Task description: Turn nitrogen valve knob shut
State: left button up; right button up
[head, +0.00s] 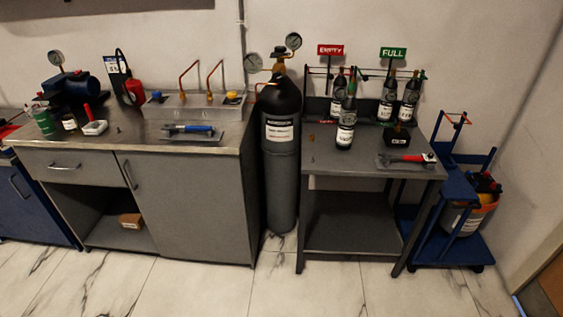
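A tall dark gas cylinder (281,175) stands upright on the floor between the steel counter and the grey table. Its white label (279,131) is too small to read surely. A brass valve with a regulator (279,66) sits on its top, with two round gauges, one at the left (253,62) and one above right (293,41). The knob is too small to make out, and I cannot tell how far it is turned. Neither of my grippers is in view.
The counter (245,130) at left holds a metal box (195,107) with copper tubes, and a blue-handled tool (190,129). The grey table (330,160) at right holds dark bottles (346,125) and a red-handled wrench (408,159). A blue cart (450,205) stands far right. The front floor is clear.

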aim_at(280, 49)
jog(key=z, duration=0.3)
jog(key=i+j+z, duration=0.15)
jog(key=j+z, duration=0.25)
jog(key=i+j+z, duration=0.1)
jog(key=z, duration=0.3)
jog(key=j+z, duration=0.75)
